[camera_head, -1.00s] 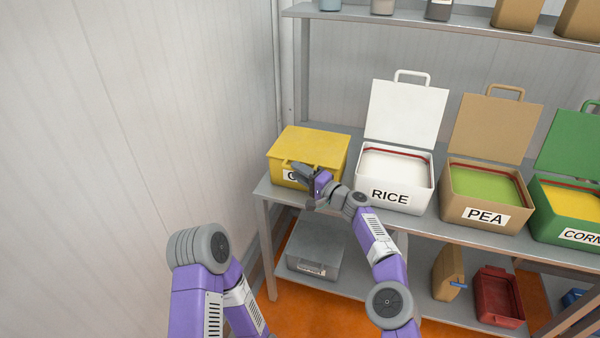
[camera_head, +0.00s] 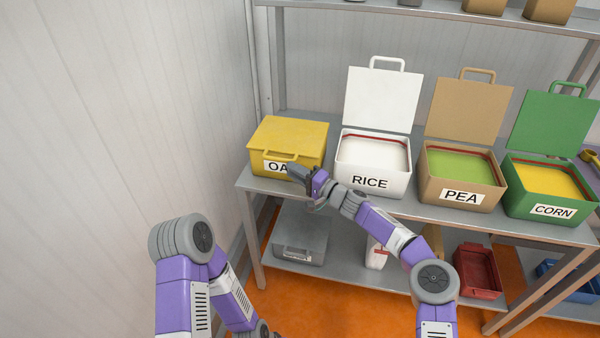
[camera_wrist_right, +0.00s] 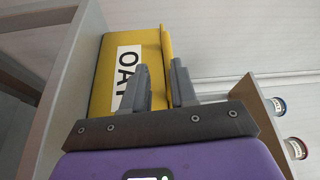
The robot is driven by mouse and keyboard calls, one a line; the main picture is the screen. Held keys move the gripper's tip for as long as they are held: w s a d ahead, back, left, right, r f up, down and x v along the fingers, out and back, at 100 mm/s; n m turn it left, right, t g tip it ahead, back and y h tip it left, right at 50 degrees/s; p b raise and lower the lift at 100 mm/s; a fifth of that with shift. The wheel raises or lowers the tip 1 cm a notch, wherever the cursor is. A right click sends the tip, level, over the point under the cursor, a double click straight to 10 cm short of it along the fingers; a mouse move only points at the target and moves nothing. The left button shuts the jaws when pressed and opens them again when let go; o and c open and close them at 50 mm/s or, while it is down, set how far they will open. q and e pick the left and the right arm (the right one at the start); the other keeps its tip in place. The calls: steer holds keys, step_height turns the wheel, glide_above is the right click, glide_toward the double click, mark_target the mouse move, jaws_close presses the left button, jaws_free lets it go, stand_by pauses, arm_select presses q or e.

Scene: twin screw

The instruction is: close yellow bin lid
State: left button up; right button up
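The yellow bin (camera_head: 265,169) stands at the left end of the shelf, with a partly covered "OA…" label. Its yellow lid (camera_head: 290,133) lies flat on top and looks closed, handle toward the front. My right gripper (camera_head: 293,169) is at the bin's front right corner, over part of the label. My left gripper is out of the picture.
A white RICE bin (camera_head: 372,182), a brown PEA bin (camera_head: 461,197) and a green CORN bin (camera_head: 550,211) stand to the right with lids up. A grey container (camera_head: 300,240) and a red crate (camera_head: 478,272) are on the lower shelf (camera_head: 340,270). A wall is at left.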

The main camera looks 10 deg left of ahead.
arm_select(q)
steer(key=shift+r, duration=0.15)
arm_select(e)
steer(key=shift+v, duration=0.9)
steer(key=shift+r, duration=0.15)
steer(key=s+d+f+n+g+h+p, duration=0.1)
steer(key=s+d+f+g+h+p, duration=0.2)
steer(key=s+f, duration=0.75)
steer(key=s+d+f+n+g+h+p, duration=0.1)
steer(key=s+d+f+g+h, duration=0.3)
steer(key=s+f, duration=0.6)
arm_select(q)
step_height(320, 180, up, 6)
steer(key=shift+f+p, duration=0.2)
steer(key=shift+p, duration=0.75)
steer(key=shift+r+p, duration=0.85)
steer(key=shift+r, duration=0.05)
arm_select(e)
steer(key=s+d+f+h, duration=0.2)
steer(key=s+d, duration=0.6)
steer(key=s, duration=0.2)
steer(key=s+d+f+m+h, duration=0.1)
steer(key=s+d+f+h, duration=0.2)
steer(key=s+d, duration=0.4)
steer(key=s, duration=0.4)
steer(key=shift+d+g+h, duration=0.3)
steer(key=shift+d, duration=0.1)
